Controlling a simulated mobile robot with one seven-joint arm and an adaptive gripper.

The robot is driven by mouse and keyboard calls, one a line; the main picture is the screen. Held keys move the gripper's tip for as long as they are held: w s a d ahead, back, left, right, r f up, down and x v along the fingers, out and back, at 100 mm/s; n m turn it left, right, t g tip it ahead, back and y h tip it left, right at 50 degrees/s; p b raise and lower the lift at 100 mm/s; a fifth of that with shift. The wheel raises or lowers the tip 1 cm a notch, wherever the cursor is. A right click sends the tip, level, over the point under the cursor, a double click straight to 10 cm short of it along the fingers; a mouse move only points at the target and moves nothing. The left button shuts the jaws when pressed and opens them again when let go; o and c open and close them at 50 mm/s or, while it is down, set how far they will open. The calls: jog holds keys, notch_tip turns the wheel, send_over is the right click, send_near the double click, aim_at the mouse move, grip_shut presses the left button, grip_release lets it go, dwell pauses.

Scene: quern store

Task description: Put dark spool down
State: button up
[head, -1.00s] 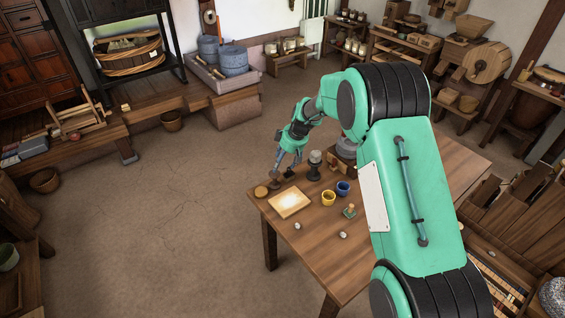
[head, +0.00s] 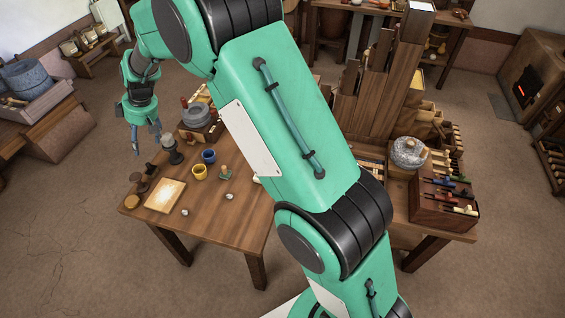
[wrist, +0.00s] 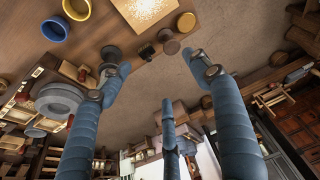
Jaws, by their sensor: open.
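The dark spool (head: 143,187), a small dark-brown flanged piece, stands upright near the table's far left corner. It also shows in the wrist view (wrist: 170,46), beyond and between my fingers. My gripper (head: 147,140) is above and behind it, off the table's far edge, fingers spread and empty. The wrist view shows the fingers (wrist: 157,66) wide apart with nothing between them. The wooden table (head: 215,225) bears the spool. A pale square board (head: 165,196) and a round tan disc (head: 132,202) lie near the spool.
A small black piece (head: 152,169) stands beside the spool. A tall dark stand with a grey top (head: 172,150), a yellow cup (head: 199,172), a blue cup (head: 209,156) and a grey stone quern (head: 196,116) stand to the right. Open floor (head: 60,240) lies left of the table.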

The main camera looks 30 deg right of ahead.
jog(key=s+d+r+m+t+h, duration=0.1)
jog(key=s+d+r+m, duration=0.1)
jog(key=s+d+r, duration=0.7)
jog(key=s+d+r+m+t, duration=0.1)
jog(key=s+d+r+m, duration=0.2)
jog(key=s+d+r, duration=0.65)
jog(key=s+d+r+m+h, duration=0.1)
jog(key=s+d+m, duration=0.2)
jog(key=s, duration=1.2)
jog(key=s+d+r+m+t+h, duration=0.1)
jog(key=s+d, duration=0.6)
jog(key=s, duration=0.8)
jog(key=shift+s+r+m, duration=0.25)
jog(key=shift+r+m, duration=0.3)
jog(key=shift+m, duration=0.45)
